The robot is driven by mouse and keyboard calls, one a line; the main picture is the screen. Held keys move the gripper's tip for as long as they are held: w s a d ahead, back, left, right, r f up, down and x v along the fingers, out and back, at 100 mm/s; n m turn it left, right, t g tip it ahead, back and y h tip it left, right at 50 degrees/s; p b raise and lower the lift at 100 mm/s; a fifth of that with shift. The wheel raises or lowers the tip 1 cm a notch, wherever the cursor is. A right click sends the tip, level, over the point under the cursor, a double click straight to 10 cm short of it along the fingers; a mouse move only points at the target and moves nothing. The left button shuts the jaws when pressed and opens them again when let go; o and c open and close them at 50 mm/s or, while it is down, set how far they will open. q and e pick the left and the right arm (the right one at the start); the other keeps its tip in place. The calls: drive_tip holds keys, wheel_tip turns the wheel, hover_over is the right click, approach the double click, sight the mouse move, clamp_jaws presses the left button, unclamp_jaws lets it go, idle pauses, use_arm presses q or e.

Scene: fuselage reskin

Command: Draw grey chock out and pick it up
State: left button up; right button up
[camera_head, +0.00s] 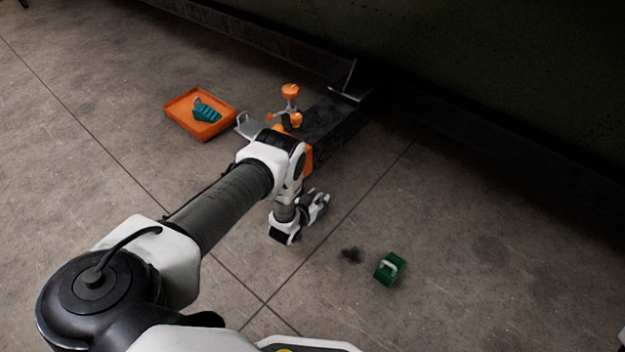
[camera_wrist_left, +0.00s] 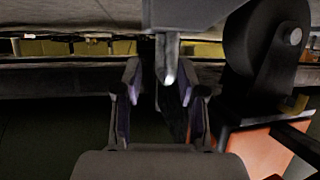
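My left gripper (camera_head: 318,204) is low over the floor, just in front of the orange end (camera_head: 308,160) of a dark beam-like unit. In the left wrist view its two fingers (camera_wrist_left: 160,95) stand apart with their pads facing each other. A pale grey prong (camera_wrist_left: 168,62) hangs from above and shows between the fingers; I cannot tell whether it is the grey chock or touches them. I cannot pick out a grey chock for certain in the head view. My right gripper is not in view.
An orange tray (camera_head: 180,103) holds a teal ribbed piece (camera_head: 207,109). A green block with a pale handle (camera_head: 389,269) lies on the floor by a dark smudge (camera_head: 351,255). A black wheel (camera_wrist_left: 255,45) shows close to the gripper.

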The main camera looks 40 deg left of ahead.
use_arm(q)
drive_tip(key=shift+b+x, duration=0.55)
drive_tip(key=shift+x, duration=0.65)
drive_tip(key=shift+w+f, duration=0.1)
drive_tip(key=shift+w, duration=0.15)
clamp_jaws()
drive_tip(key=shift+d, duration=0.1)
